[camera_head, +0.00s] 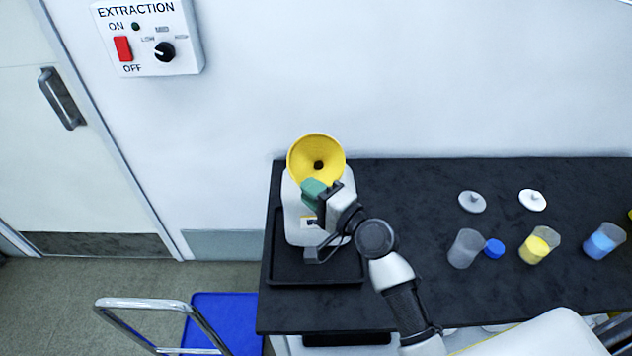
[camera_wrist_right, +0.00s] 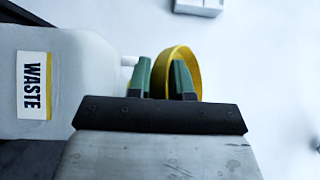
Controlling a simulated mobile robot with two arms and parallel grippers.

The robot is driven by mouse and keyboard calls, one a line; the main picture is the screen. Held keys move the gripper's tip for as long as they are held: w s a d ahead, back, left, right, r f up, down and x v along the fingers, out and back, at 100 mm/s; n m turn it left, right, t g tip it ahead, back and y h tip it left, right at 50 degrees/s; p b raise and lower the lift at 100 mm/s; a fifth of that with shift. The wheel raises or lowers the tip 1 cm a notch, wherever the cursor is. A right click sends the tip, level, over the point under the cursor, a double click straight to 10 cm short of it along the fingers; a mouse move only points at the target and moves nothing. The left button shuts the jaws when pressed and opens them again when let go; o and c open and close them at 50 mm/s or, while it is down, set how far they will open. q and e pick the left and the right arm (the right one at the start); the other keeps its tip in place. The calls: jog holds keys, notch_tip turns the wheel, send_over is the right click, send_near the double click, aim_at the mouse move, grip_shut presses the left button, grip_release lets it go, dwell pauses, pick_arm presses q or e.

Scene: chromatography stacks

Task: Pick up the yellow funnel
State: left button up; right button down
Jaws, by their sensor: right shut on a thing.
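The yellow funnel (camera_head: 316,152) sits at the top of a white waste container (camera_head: 292,215), its wide mouth facing up toward the head camera. My right gripper (camera_head: 318,186) is at the funnel's near side. In the right wrist view the green fingertips (camera_wrist_right: 160,78) are shut on the yellow funnel (camera_wrist_right: 190,58), and part of its rim shows behind and between them. The container (camera_wrist_right: 75,60) with its WASTE label is beside the fingers at the left. The funnel's lower part is hidden by the gripper. My left gripper is not in view.
The container stands in a black tray (camera_head: 312,282) on the black bench (camera_head: 395,190). To the right are a clear beaker (camera_head: 465,248), a blue cap (camera_head: 494,248), a yellow-filled beaker (camera_head: 538,246) and a blue-filled beaker (camera_head: 603,242). An extraction control box (camera_head: 185,40) hangs on the wall.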

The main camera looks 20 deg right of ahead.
jog(key=shift+r, duration=0.1)
dwell(0.3)
jog(key=shift+r, duration=0.65)
notch_tip(320, 180, up, 3)
jog(key=d+r+p, duration=0.1)
jog(key=d+r, duration=0.8)
jog(key=d, duration=0.2)
jog(key=shift+d+r+p, duration=0.25)
jog(key=shift+d+p, duration=0.05)
jog(key=shift+d, duration=0.05)
jog(key=shift+w, duration=0.1)
